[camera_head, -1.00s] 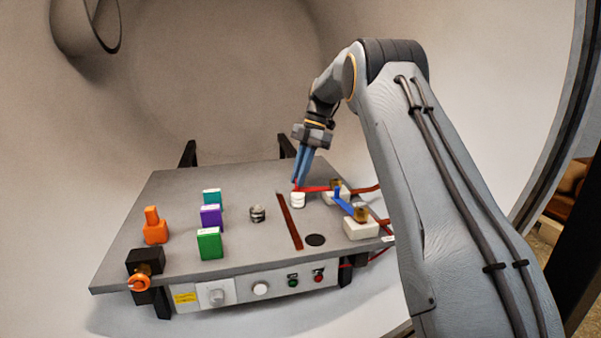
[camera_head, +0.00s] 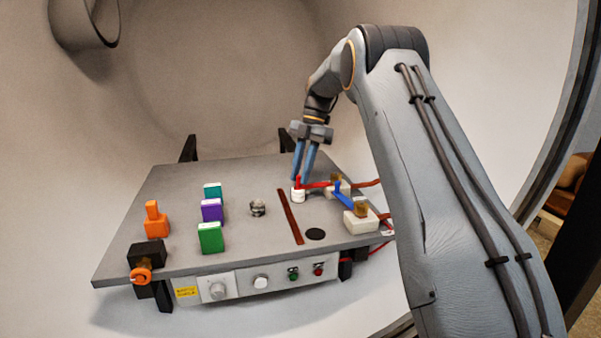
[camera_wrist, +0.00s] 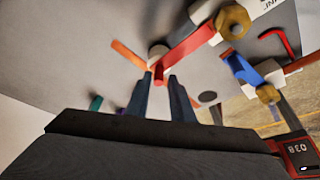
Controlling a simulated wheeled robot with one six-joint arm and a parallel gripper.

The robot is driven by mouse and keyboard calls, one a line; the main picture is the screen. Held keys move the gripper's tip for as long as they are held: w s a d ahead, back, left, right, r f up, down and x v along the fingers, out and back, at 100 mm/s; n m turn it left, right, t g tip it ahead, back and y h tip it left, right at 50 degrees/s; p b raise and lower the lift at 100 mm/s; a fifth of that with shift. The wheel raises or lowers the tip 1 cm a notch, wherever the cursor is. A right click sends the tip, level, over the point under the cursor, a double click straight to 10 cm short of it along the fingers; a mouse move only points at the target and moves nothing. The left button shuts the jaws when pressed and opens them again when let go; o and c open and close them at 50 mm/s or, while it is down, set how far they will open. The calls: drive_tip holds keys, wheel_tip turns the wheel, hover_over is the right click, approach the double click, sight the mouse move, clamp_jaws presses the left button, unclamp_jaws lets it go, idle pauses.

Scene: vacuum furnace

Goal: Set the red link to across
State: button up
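The red link (camera_head: 316,186) lies from the brass-topped terminal on the rear white block to the white round post (camera_head: 298,196). Its upright red knob (camera_head: 297,182) stands at the post end. In the wrist view the red link (camera_wrist: 190,50) reaches the pale post (camera_wrist: 157,52), with its red knob (camera_wrist: 158,73) pointing toward me. My gripper (camera_head: 302,180) is just above and behind the post end; its two blue fingers are apart. In the wrist view my gripper (camera_wrist: 158,84) is open, its fingertips on either side of the knob and nothing visibly clamped.
A blue link (camera_head: 346,199) sits close by at the front white terminal block (camera_head: 360,224). A dark red strip (camera_head: 290,217) and a black disc (camera_head: 316,234) lie in front. Green, purple, teal and orange blocks stand on the left of the grey table (camera_head: 165,190).

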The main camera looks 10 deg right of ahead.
drive_tip(key=shift+o, duration=0.8)
drive_tip(key=shift+w+r, duration=0.1)
drive_tip(key=shift+r, duration=0.1)
drive_tip(key=b+v, duration=0.1)
drive_tip(key=v, duration=0.6)
drive_tip(key=shift+r, duration=0.15)
drive_tip(key=shift+d, duration=0.1)
